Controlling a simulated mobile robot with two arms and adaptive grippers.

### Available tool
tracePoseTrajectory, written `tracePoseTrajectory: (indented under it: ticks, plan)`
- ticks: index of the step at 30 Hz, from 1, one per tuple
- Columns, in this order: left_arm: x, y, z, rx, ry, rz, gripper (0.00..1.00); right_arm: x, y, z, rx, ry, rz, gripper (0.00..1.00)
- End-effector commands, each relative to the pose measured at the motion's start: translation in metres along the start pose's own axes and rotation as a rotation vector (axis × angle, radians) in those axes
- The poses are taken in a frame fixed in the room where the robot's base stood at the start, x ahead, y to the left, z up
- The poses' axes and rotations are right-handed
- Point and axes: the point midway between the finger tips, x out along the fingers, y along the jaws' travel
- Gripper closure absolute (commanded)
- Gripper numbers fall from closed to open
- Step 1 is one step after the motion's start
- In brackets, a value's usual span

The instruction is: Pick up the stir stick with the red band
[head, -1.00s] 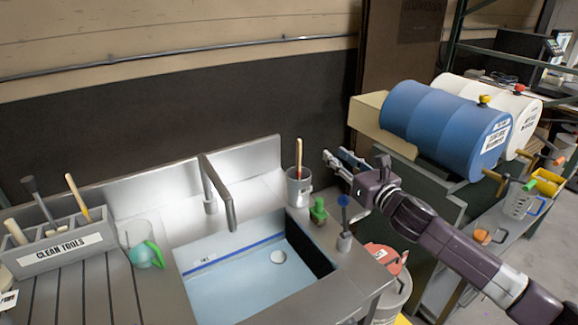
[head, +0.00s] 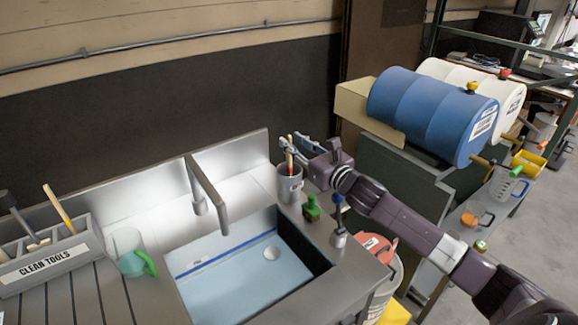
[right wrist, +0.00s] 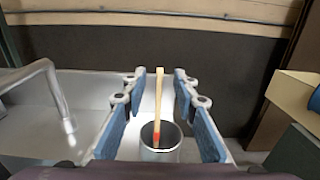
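The stir stick with the red band (right wrist: 158,105) stands upright, slightly tilted, in a grey metal cup (right wrist: 160,142) at the back right of the sink counter. It also shows in the head view (head: 290,148), where the cup (head: 290,186) stands by the sink's right corner. My right gripper (right wrist: 160,82) is open, with its blue-padded fingers on either side of the stick in the right wrist view. I see no contact between fingers and stick. In the head view the right gripper (head: 299,150) reaches in from the right at the stick's height. My left gripper is not in view.
A faucet (head: 205,190) and a sink basin (head: 240,262) lie left of the cup. A green object (head: 312,208) and a small holder with a blue-headed tool (head: 338,222) stand in front.

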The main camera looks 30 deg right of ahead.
Motion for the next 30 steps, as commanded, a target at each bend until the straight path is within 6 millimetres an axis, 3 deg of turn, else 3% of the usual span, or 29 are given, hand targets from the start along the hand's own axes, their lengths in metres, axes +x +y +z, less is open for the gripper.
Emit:
tracePoseTrajectory:
  ticks: [6, 15, 22, 30]
  plan:
    - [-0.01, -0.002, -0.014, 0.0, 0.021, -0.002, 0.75, 0.022, 0.001, 0.001, 0.001, 0.0, 0.0, 0.73]
    - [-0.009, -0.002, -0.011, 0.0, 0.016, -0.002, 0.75, 0.025, 0.001, 0.0, 0.0, 0.001, 0.001, 0.73]
    - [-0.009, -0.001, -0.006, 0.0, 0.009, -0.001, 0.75, 0.024, 0.001, 0.0, -0.001, 0.001, 0.0, 0.98]
    - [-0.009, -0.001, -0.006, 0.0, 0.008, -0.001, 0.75, 0.024, 0.0, 0.0, 0.0, 0.001, 0.0, 1.0]
